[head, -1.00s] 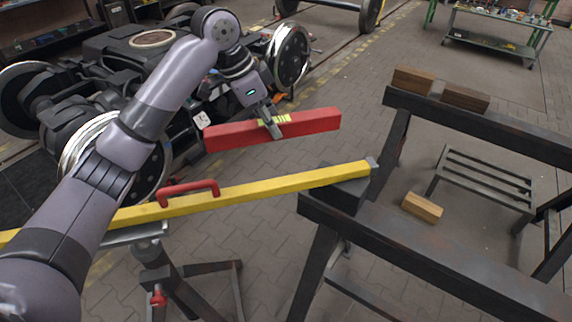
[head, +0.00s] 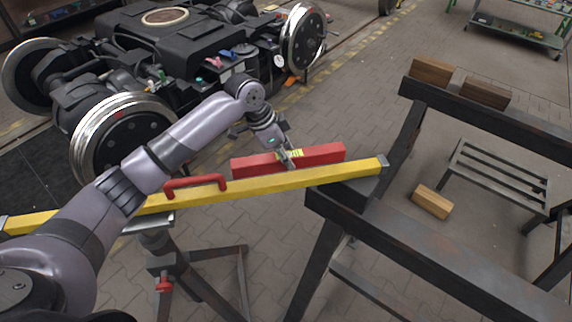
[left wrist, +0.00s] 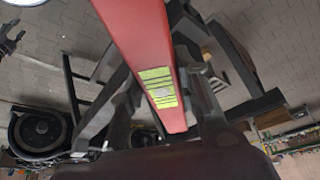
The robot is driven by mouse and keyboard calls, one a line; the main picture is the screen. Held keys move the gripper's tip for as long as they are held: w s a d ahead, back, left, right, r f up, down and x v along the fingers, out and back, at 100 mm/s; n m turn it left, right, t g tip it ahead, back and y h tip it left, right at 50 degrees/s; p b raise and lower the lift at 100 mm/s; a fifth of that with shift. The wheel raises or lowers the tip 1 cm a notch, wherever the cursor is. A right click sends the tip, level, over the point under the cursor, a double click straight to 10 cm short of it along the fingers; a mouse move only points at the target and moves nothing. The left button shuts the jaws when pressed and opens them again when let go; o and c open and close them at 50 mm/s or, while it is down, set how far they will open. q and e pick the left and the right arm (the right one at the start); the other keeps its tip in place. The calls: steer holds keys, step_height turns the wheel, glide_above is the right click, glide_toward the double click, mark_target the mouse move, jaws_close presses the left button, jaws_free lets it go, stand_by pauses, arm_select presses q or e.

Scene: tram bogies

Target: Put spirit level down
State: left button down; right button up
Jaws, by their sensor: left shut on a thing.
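The spirit level is a red bar (head: 322,154) with a yellow-green vial window near its middle. My left gripper (head: 289,160) is shut on it at the window and holds it roughly level, just behind and along the yellow beam (head: 275,184) in the head view. Whether the level touches the beam I cannot tell. In the left wrist view the red bar (left wrist: 138,35) runs from the top edge to the centre. The yellow beam has a red handle (head: 195,184) on top.
The beam rests on a tripod stand (head: 160,250) at left and a block on a dark trestle (head: 430,245) at right. A tram bogie (head: 180,60) stands behind. Paved floor is clear between.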

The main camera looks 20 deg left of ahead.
mark_target(285, 167)
arm_select(q)
steer(key=shift+f, duration=0.3)
step_height(285, 167, down, 4)
steer(key=shift+r+p, duration=0.25)
steer(key=shift+p, duration=0.1)
steer(key=shift+f, duration=0.15)
arm_select(e)
steer(key=shift+s+r, duration=0.35)
steer(key=shift+s, duration=0.1)
arm_select(q)
steer(key=c, duration=1.6)
jaws_free()
steer(key=shift+f, duration=0.1)
steer(key=o, duration=0.4)
arm_select(e)
steer(key=shift+w+a, duration=0.15)
steer(key=shift+a, duration=0.05)
